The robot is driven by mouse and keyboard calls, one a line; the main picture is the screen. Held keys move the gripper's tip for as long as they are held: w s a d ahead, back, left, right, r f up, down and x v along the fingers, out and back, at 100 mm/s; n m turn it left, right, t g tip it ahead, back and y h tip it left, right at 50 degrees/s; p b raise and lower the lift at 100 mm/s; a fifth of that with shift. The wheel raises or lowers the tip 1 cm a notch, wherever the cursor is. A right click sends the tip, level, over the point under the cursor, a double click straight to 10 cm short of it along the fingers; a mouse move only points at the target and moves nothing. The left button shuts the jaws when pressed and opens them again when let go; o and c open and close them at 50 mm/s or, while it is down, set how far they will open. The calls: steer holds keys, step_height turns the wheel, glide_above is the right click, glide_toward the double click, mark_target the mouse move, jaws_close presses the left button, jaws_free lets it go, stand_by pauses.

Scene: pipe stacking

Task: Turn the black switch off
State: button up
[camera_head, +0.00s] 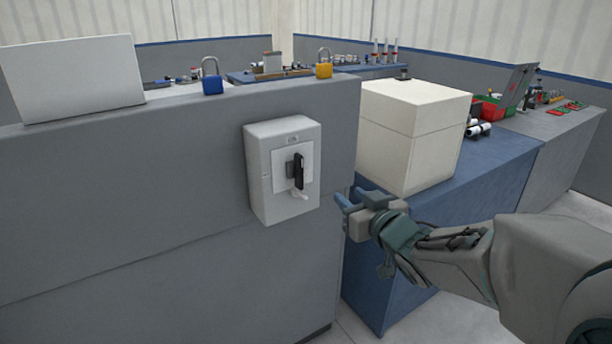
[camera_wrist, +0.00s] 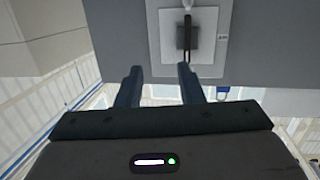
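The black switch (camera_head: 298,171) is a handle standing upright on a pale plate on the front of a white switch box (camera_head: 264,188). The box is fixed to a grey wall panel. My gripper (camera_head: 350,199) is to the right of the box, apart from it, with its fingers pointing left. In the wrist view the switch (camera_wrist: 187,38) is near the top, beyond the fingers. My gripper (camera_wrist: 158,86) has its two fingers apart with nothing between them.
A blue padlock (camera_head: 212,82) and a yellow padlock (camera_head: 324,69) stand on top of the grey panel (camera_head: 120,200). A large cream box (camera_head: 410,135) stands on the blue bench (camera_head: 480,185) behind my gripper. The space in front of the switch box is clear.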

mark_target(302, 171)
steer(key=w+a+y, duration=0.1)
steer(key=w+a, duration=0.2)
steer(key=w+a+n+y, duration=0.1)
steer(key=w+a, duration=0.3)
steer(key=w+a+y, duration=0.1)
steer(key=w+a, duration=0.2)
steer(key=w, duration=0.1)
steer(key=shift+a+n, duration=0.25)
steer(key=shift+n, duration=0.05)
jaws_close()
